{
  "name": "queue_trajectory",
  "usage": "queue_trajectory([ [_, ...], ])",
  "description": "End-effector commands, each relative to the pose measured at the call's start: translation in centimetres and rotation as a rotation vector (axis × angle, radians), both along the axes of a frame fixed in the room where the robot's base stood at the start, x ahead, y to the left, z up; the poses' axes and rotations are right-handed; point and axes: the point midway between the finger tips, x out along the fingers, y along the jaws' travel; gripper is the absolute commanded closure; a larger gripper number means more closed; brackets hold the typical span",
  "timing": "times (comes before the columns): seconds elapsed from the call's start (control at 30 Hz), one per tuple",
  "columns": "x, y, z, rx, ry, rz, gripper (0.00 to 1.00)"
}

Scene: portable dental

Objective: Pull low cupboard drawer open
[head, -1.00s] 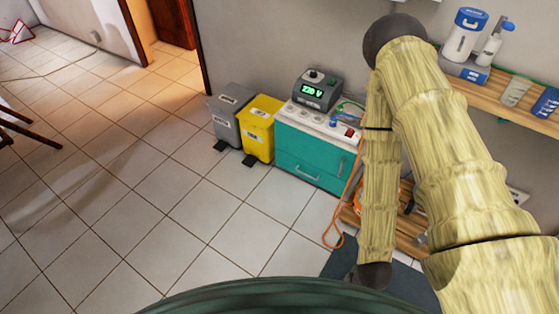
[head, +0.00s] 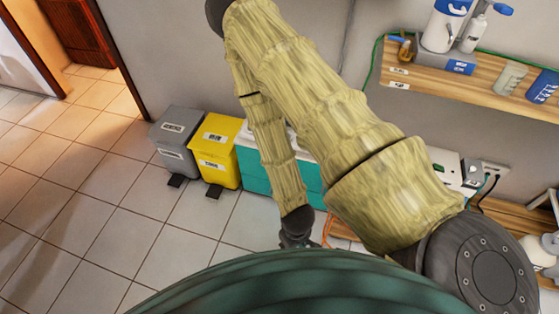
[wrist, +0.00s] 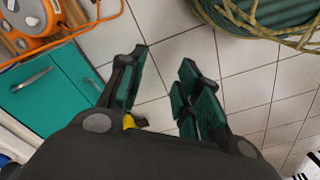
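The low teal cupboard (head: 256,172) stands against the wall in the head view, with much of its front and top hidden behind my arm. In the wrist view its teal front (wrist: 62,98) is at the left, with a metal handle (wrist: 30,80) on it. The drawer front looks closed as far as it shows. My gripper (wrist: 163,78) is open and empty, its fingers spread over floor tiles, to the right of the cupboard front and apart from the handle. In the head view my gripper (head: 297,238) points down in front of the cupboard, partly cut off by my body.
A yellow bin (head: 216,152) and a grey bin (head: 177,140) stand left of the cupboard. An orange cable reel (wrist: 32,22) sits beside the cupboard. A wall shelf (head: 455,85) holds bottles and cups. Tiled floor in front is clear.

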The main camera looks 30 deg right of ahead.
Motion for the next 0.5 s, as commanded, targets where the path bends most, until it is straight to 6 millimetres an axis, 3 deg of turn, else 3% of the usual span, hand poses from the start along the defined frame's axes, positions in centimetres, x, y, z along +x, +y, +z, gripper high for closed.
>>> queue_trajectory([
  [0.03,1.3,-0.4,-2.6,-0.003,-0.010,0.018,0.66],
  [0.5,11.5,-4.4,-12.7,-0.036,-0.042,0.217,0.66],
])
